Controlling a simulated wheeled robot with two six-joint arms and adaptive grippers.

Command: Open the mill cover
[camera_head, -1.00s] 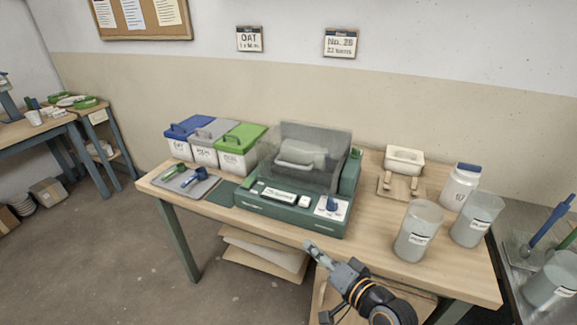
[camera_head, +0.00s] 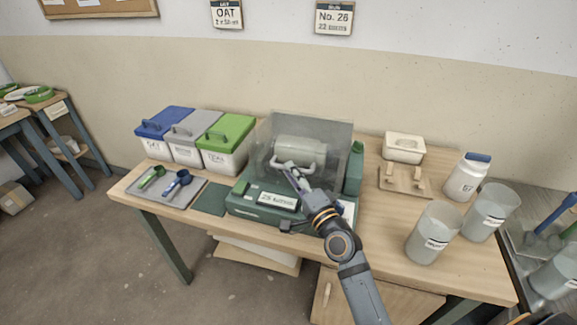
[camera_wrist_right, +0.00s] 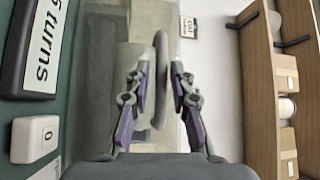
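The mill (camera_head: 262,215) is a green machine on the table, with a pale drum (camera_head: 300,150) behind its clear cover (camera_head: 335,135). The cover has a grey bar handle (camera_head: 312,165) across its front. My right gripper (camera_head: 287,168) reaches in from the front and is at the handle. In the right wrist view, the handle (camera_wrist_right: 161,75) stands as an upright bar between the two fingers of my right gripper (camera_wrist_right: 160,85). The fingers are apart, with a narrow gap visible beside the bar. My left gripper is not in view.
Blue, grey and green lidded bins (camera_head: 193,140) stand left of the mill. A tray (camera_head: 183,192) with scoops lies before them. At right are a white box (camera_head: 404,147), a lidded jar (camera_head: 465,178) and clear buckets (camera_head: 434,232). A turns sign (camera_head: 278,200) sits on the mill's front.

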